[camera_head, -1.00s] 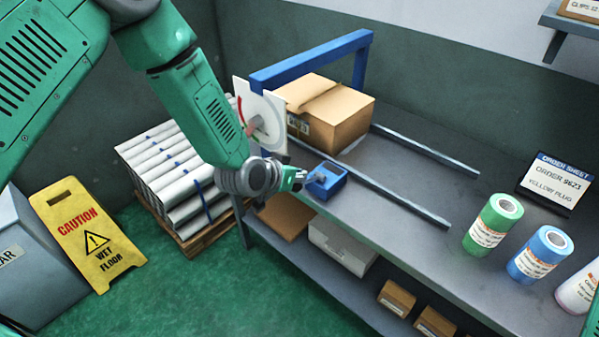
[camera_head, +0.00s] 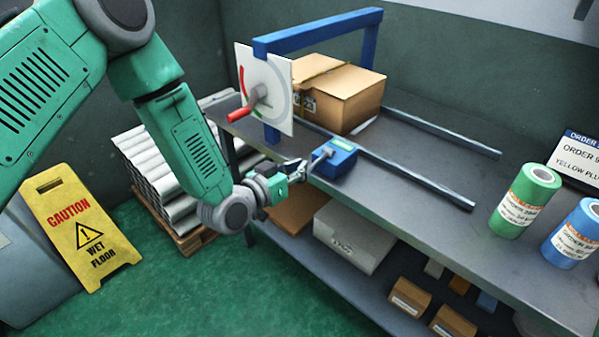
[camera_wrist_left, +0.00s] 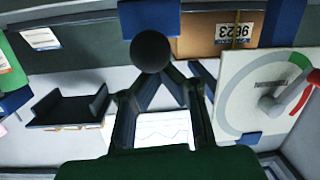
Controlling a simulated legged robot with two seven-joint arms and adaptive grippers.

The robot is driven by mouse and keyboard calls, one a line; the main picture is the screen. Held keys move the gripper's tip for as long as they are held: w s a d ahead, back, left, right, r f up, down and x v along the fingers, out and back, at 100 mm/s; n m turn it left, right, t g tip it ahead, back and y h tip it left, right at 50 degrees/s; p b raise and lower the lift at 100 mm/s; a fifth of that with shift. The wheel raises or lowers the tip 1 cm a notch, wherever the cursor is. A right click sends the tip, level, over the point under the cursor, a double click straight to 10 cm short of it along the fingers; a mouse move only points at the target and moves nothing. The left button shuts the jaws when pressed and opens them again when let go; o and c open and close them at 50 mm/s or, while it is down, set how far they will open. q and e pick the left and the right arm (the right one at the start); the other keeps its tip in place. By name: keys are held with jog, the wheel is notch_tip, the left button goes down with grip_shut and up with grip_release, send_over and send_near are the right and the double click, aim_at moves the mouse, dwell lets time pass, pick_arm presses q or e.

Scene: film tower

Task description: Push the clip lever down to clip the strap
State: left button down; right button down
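A blue clip box (camera_head: 338,163) with a green label sits at the near edge of the grey bench, under the blue frame. Its short grey clip lever (camera_head: 322,155) points left toward my left gripper (camera_head: 302,170). In the left wrist view a dark round knob (camera_wrist_left: 150,51) is right at the tips of my left gripper (camera_wrist_left: 160,75). The fingers converge and look shut; whether they touch the knob I cannot tell. The cardboard box (camera_head: 345,100) stands behind on the bench, with a strap line (camera_wrist_left: 237,30) on its face in the left wrist view. My right gripper is out of view.
Rails (camera_head: 415,180) run right along the bench (camera_head: 400,220). Green (camera_head: 525,200) and blue (camera_head: 573,233) rolls stand farther right. A yellow caution sign (camera_head: 80,225) stands on the floor.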

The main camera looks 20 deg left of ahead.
pick_arm(q)
jog(key=shift+s+f, duration=0.1)
jog(key=shift+f, duration=0.2)
jog(key=shift+s+f+b, duration=0.1)
jog(key=shift+f+b, duration=0.1)
jog(key=shift+b, duration=0.1)
jog(key=shift+r, duration=0.1)
jog(key=shift+w+d+r+p, duration=0.1)
jog(key=shift+w+r+p, duration=0.1)
jog(key=shift+r+p, duration=0.15)
jog(key=s+a+r, duration=0.3)
jog(key=s+r, duration=0.1)
jog(key=s, duration=0.3)
jog(key=shift+s+a+p, duration=0.25)
jog(key=shift+s+p, duration=0.05)
jog(key=shift+p, duration=0.05)
